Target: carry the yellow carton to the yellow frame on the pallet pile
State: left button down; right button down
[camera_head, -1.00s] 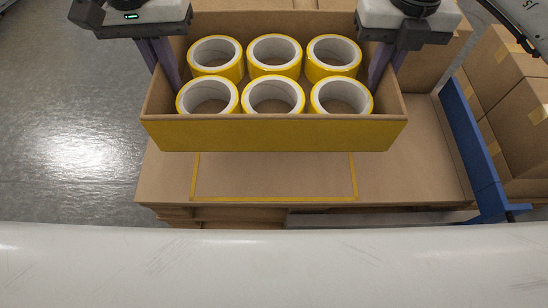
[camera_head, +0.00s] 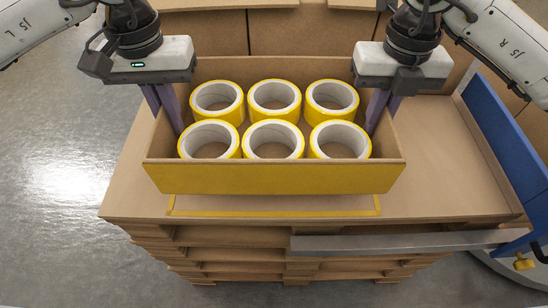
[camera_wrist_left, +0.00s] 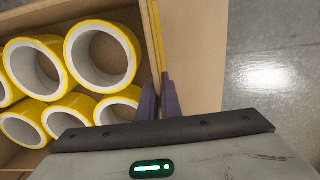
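The yellow carton (camera_head: 275,179) is an open brown box with a yellow front, filled with several yellow tape rolls (camera_head: 274,138). It is upright over the pallet pile (camera_head: 445,175). The yellow frame (camera_head: 280,213) is an outline on the pile's top; its front strip shows below the carton's front, and the carton hides most of it. Whether the carton touches the top I cannot tell. My left gripper (camera_head: 168,108) is shut on the carton's left wall; its fingers straddle the wall in the left wrist view (camera_wrist_left: 159,98). My right gripper (camera_head: 380,110) is shut on the right wall.
Brown boxes (camera_head: 290,33) stand behind the carton. A blue panel (camera_head: 505,120) runs along the pile's right side, with a grey metal bar (camera_head: 400,243) across the front. Open grey floor (camera_head: 60,150) lies to the left.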

pick_arm(q)
jog(key=shift+f, duration=0.1)
pick_arm(e)
jog(key=shift+f, duration=0.1)
